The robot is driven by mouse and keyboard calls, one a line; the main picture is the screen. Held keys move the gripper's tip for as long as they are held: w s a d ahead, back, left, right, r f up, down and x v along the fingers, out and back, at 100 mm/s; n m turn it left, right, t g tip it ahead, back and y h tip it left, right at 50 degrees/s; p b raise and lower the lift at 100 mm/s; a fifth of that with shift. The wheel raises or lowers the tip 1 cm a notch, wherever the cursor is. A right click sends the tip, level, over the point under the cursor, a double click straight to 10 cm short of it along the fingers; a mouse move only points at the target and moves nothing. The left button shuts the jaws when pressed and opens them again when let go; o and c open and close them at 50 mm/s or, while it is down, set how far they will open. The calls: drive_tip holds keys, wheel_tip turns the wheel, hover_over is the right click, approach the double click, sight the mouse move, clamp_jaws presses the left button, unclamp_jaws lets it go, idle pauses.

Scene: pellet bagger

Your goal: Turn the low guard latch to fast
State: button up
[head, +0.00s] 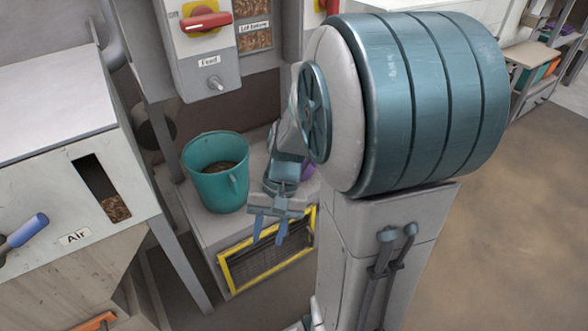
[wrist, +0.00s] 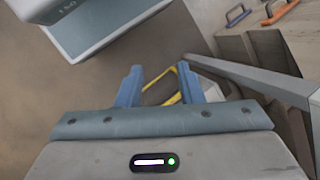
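The low guard (head: 262,264) is a dark mesh panel in a yellow frame on the front of a low grey plinth in the head view. I cannot make out its latch; my gripper covers part of the frame's top edge. My gripper (head: 270,238) points down in front of the guard's upper part, its two blue fingers apart with nothing seen between them. In the wrist view my gripper (wrist: 159,74) is open too, and part of the yellow frame (wrist: 158,77) shows beyond and between the fingers. I cannot tell whether the fingers touch anything.
A teal bucket (head: 217,172) of pellets stands on the plinth (head: 198,232), left of my arm. A feed box with a red switch (head: 206,20) hangs above. A grey cabinet labelled Air (head: 75,237) stands left with a blue handle (head: 25,232). Open floor (head: 520,210) lies right.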

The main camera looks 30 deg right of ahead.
drive_tip(key=w+d+f+m+t+y, duration=0.4)
drive_tip(key=d+f+m+t, duration=0.1)
drive_tip(key=d+f+m, duration=0.25)
drive_tip(key=w+d+f+m+t+y, duration=0.4)
drive_tip(key=d+f+m+t+y, duration=0.1)
drive_tip(key=d+f+m, duration=0.25)
drive_tip(key=s+d+f+m+t+h, duration=0.3)
drive_tip(key=d+f+m+t+h, duration=0.25)
drive_tip(key=d+f+m, duration=0.2)
drive_tip(key=s+d+f+m+t+h, duration=0.3)
drive_tip(key=d+f+m+t+h, duration=0.1)
drive_tip(key=d+f+m+h, duration=0.3)
drive_tip(key=w+y+b, duration=0.1)
drive_tip(key=w+b, duration=0.2)
drive_tip(key=w, duration=1)
drive_tip(key=shift+w+a+r+m+b, duration=0.3)
drive_tip(key=shift+w+a+m+b, duration=0.05)
drive_tip(key=shift+a, duration=0.1)
clamp_jaws()
